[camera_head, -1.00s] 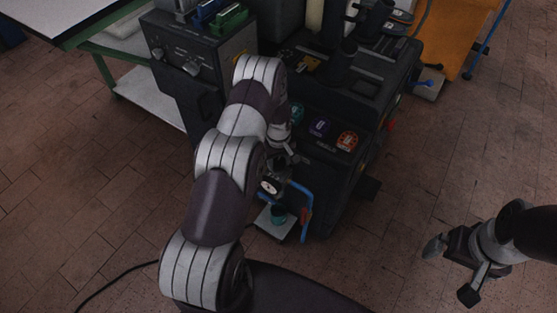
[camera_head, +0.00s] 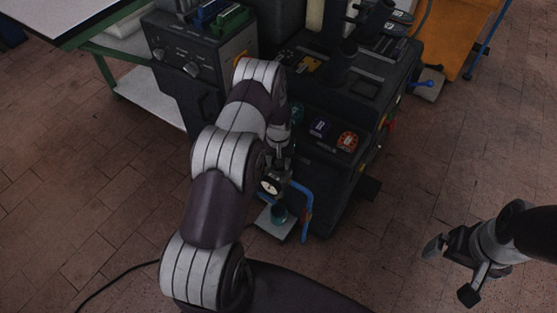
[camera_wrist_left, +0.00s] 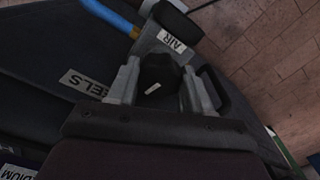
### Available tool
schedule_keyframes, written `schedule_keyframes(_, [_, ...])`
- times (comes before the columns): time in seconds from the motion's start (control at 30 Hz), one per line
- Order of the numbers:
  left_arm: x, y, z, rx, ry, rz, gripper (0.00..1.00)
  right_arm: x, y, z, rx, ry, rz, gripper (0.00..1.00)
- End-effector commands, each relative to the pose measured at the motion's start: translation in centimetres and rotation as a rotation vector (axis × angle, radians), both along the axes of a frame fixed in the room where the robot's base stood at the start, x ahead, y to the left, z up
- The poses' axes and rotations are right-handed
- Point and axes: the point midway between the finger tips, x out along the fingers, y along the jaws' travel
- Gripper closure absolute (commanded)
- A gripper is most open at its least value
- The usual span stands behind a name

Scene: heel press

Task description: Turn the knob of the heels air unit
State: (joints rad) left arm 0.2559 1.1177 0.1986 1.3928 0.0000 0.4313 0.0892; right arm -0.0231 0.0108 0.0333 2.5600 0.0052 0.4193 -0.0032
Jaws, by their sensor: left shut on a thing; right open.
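The black knob (camera_wrist_left: 158,72) of the heels air unit sits between the two grey fingers of my left gripper (camera_wrist_left: 160,82) in the left wrist view, which is shut on it. A white mark shows on the knob's face. A HEELS label (camera_wrist_left: 84,84) and an AIR label (camera_wrist_left: 172,40) lie beside it. My right gripper (camera_head: 450,271) is open and empty over the floor at the right.
A blue pipe (camera_head: 305,208) bends beside the air unit. A control box with knobs (camera_head: 178,60) stands at the left.

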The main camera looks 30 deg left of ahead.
Motion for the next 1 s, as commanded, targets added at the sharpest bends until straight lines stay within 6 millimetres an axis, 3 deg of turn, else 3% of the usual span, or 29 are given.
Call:
schedule_keyframes(0.73, [-0.25, -0.05, -0.20, -0.002, 0.007, -0.100, 0.81, 0.00, 0.00, 0.01, 0.000, 0.000, 0.000, 0.00])
schedule_keyframes(0.77, [-0.25, -0.05, -0.20, -0.002, 0.007, -0.100, 0.44, 0.00, 0.00, 0.01, 0.000, 0.000, 0.000, 0.00])
schedule_keyframes(0.8, [-0.24, -0.04, -0.19, -0.002, 0.007, -0.100, 0.31, 0.00, 0.00, 0.01, 0.000, 0.000, 0.000, 0.00])
schedule_keyframes(0.83, [-0.22, -0.04, -0.18, -0.002, 0.006, -0.100, 0.25, 0.00, 0.00, 0.01, 0.000, 0.000, 0.000, 0.00])
schedule_keyframes(1.0, [-0.14, -0.01, -0.11, -0.001, 0.004, -0.099, 0.25, 0.00, 0.00, 0.02, 0.000, 0.000, 0.000, 0.00])
